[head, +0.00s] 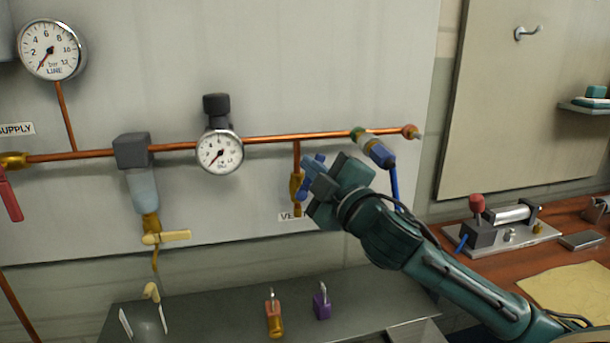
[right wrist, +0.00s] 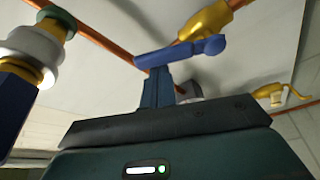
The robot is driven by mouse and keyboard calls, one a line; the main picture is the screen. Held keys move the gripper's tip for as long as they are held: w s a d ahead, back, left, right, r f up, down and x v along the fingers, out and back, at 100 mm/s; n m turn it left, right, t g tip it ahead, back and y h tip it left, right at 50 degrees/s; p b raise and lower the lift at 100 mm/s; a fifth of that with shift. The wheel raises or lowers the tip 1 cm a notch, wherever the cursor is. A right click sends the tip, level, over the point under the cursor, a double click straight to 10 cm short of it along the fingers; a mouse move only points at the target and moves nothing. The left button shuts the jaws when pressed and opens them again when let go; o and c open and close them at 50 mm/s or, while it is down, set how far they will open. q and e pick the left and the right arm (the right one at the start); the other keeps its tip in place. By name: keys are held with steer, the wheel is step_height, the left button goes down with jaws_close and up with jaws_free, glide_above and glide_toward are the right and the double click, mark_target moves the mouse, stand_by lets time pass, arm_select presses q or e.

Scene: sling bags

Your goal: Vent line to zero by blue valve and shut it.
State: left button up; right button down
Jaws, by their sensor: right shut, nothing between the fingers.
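The blue valve has a blue lever (head: 313,162) on a brass body (head: 296,187), on a short branch below the copper line, above a partly hidden label starting "VE". In the right wrist view the blue lever (right wrist: 190,50) lies at an angle across the brass body (right wrist: 208,22). My right gripper (head: 314,188) is shut and empty, right at the lever; its fingers (right wrist: 158,88) end just under it. I cannot tell whether they touch. The LINE gauge (head: 51,50) needle points lower left, near zero. The smaller gauge (head: 220,152) also reads low. My left gripper is out of view.
A red handle (head: 10,200) is at the supply end. A filter bowl (head: 143,190) with a cream-handled drain (head: 167,238) hangs left. A blue coupling and hose (head: 380,155) sit behind my right arm. A shelf below holds orange (head: 274,315) and purple (head: 322,303) items.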

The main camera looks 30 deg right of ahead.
arm_select(q)
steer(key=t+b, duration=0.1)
steer(key=b, duration=0.1)
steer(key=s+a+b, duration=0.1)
steer(key=b, duration=0.1)
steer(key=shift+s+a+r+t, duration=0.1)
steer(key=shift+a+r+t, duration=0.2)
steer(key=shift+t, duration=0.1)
arm_select(e)
steer(key=s+d+f+m+t+h, duration=0.1)
steer(key=d+f+m+h, duration=0.3)
steer(key=m, duration=1)
steer(key=shift+d+f+t+h, duration=0.2)
steer(key=shift+t+h, duration=0.1)
steer(key=shift+h, duration=0.3)
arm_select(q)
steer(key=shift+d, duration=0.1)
arm_select(e)
steer(key=shift+f, duration=0.15)
